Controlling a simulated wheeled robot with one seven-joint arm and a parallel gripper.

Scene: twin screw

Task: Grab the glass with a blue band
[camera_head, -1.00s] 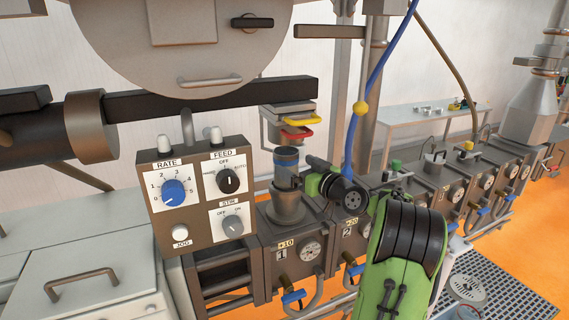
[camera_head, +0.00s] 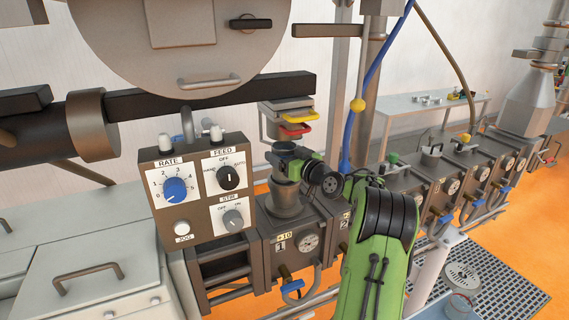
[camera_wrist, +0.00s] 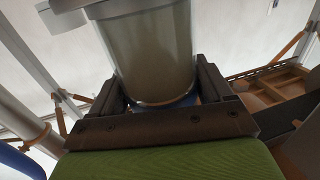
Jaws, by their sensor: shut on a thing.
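My gripper (camera_head: 287,163) is in the middle of the head view, above the grey metal feed throat (camera_head: 286,194) behind the control box. It is shut on the glass with a blue band. In the wrist view the clear, tapered glass (camera_wrist: 155,55) stands between the two dark fingers of my gripper (camera_wrist: 165,100). Its blue band (camera_wrist: 180,102) shows at the end of the glass nearest the palm. In the head view the glass is mostly hidden behind my gripper, and I cannot tell whether it touches the throat.
A control box (camera_head: 198,190) with knobs stands close on the left. Red and yellow trays (camera_head: 296,122) hang just above my gripper. A blue hose (camera_head: 352,130) runs down behind my arm.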

